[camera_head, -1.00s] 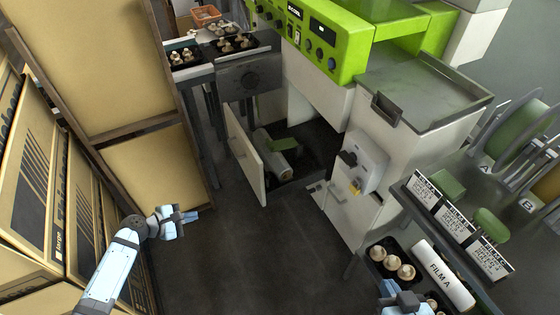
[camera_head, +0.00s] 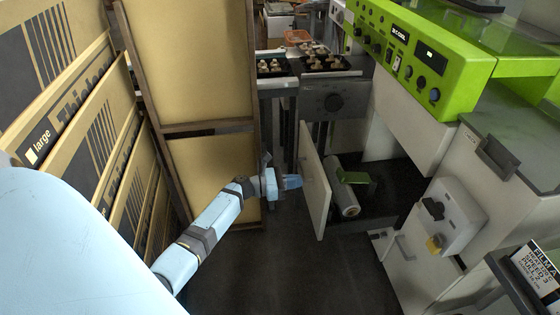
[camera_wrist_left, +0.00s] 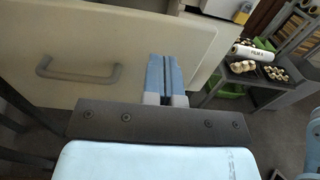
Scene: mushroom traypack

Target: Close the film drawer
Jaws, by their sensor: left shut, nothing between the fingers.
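The film drawer (camera_head: 316,180) is pulled out from the machine, its pale front panel standing well clear of the machine's body. A film roll (camera_head: 346,190) and a green block (camera_head: 355,177) sit in it. My left gripper (camera_head: 293,182) is shut and empty, just left of the drawer front in the head view. In the left wrist view its closed fingers (camera_wrist_left: 165,76) point at the drawer front (camera_wrist_left: 120,45), right of the grey handle (camera_wrist_left: 78,72). I cannot tell whether they touch it. My right gripper is not in view.
Trays of mushrooms (camera_head: 322,62) rest on the conveyor at the back. A wooden-framed panel (camera_head: 205,130) and large boxes (camera_head: 75,110) stand on the left. Dark floor (camera_head: 330,270) is clear in front.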

